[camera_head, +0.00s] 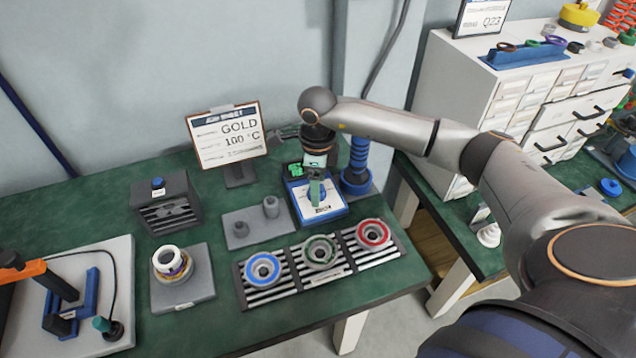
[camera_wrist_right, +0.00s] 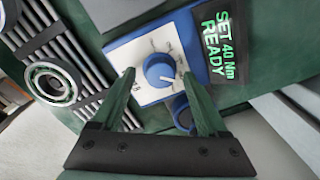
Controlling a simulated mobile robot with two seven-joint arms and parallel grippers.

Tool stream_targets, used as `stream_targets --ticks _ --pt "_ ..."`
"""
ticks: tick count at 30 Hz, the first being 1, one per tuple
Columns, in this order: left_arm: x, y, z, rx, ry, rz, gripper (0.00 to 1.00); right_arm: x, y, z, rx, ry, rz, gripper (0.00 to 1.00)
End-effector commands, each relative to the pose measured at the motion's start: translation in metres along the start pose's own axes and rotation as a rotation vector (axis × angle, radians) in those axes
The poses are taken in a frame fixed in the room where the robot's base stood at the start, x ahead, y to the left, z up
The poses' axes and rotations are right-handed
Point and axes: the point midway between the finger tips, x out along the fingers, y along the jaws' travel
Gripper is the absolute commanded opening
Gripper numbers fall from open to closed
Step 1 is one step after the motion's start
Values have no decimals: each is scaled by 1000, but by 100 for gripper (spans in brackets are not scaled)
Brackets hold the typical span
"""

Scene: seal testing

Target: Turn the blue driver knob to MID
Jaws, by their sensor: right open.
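The blue driver unit (camera_head: 334,211) stands on the green bench at the back, with a white face panel. Its round blue knob (camera_wrist_right: 160,70) shows in the right wrist view; a pale mark on it points to the lower right. The dial lettering is too small to read. The display (camera_wrist_right: 219,47) reads "SET 40 Nm READY" in green. My right gripper (camera_wrist_right: 159,75) is open, its two green fingers on either side of the knob; I cannot tell whether they touch it. In the head view my right gripper (camera_head: 317,185) hides much of the panel. My left gripper is out of view.
A rack with blue, green and red ringed parts (camera_head: 320,250) lies in front of the unit. A blue coiled post (camera_head: 357,165) is close on the right.

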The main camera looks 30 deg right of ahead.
Motion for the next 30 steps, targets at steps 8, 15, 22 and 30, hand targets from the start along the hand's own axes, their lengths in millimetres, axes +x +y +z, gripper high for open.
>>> stream_targets --ticks 8,15,22,30 --pt "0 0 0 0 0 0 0 -7 0 0 0 -1 0 76" --pt "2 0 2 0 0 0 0 -51 -1 1 -1 -4 -4 76" --pt "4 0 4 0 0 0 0 -99 -1 0 0 -3 -3 76" --pt "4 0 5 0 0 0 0 -124 0 0 0 -1 0 76"
